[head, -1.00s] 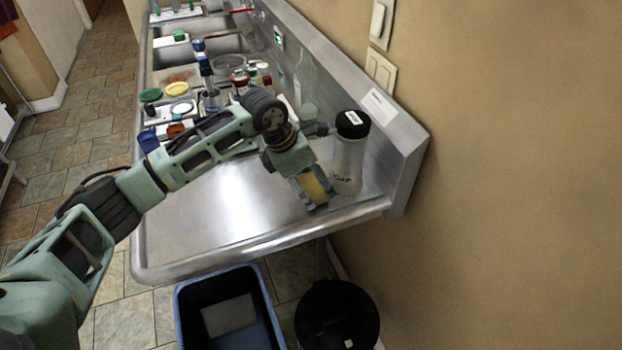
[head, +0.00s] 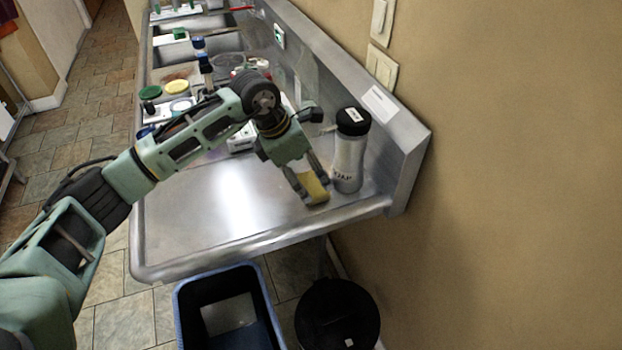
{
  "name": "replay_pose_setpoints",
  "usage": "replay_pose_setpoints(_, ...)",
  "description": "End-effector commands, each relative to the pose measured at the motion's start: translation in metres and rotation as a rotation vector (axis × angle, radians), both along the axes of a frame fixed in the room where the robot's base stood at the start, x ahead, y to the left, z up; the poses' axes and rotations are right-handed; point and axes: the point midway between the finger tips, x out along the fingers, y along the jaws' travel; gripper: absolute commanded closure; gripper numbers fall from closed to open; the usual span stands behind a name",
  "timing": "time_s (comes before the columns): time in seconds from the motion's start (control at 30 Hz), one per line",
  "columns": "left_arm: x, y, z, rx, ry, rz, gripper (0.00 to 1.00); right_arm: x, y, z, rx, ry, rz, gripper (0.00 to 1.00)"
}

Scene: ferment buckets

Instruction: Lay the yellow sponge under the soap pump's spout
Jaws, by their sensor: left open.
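The yellow sponge (head: 313,186) is at the right front corner of the steel counter, between the fingers of my left gripper (head: 312,198). The left gripper is open around it and points down. The sponge looks to be on the counter, though the fingers hide part of it. The soap pump (head: 349,160), a clear bottle with a black top, stands upright just right of the gripper. Its spout (head: 328,130) points left, above the sponge area; my gripper body partly crowds it, so exact alignment is hard to tell. My right gripper is not in view.
The steel counter (head: 200,225) is clear at the front left. Lids, bottles and sinks lie farther back. A raised backsplash (head: 408,165) and the wall bound the right. A blue bin (head: 184,308) and a black bin (head: 338,318) stand on the floor below the front edge.

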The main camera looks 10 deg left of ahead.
Motion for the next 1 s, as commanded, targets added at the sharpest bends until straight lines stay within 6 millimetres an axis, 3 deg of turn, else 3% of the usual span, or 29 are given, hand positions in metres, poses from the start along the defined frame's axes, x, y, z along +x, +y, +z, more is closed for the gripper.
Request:
replay_pose_setpoints(0.2, -0.009, 0.016, 0.045, -0.001, -0.005, 0.002, 0.13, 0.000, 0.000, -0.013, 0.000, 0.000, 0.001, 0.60)
replay_pose_setpoints(0.4, -0.016, 0.025, 0.072, -0.001, -0.002, 0.002, 0.13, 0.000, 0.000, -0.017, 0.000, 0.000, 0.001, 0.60)
replay_pose_setpoints(0.6, -0.019, 0.028, 0.081, -0.001, 0.000, 0.001, 0.13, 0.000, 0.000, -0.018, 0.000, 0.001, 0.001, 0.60)
replay_pose_setpoints(1.0, -0.019, 0.028, 0.082, -0.001, 0.000, 0.001, 0.13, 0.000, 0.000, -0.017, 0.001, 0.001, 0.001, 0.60)
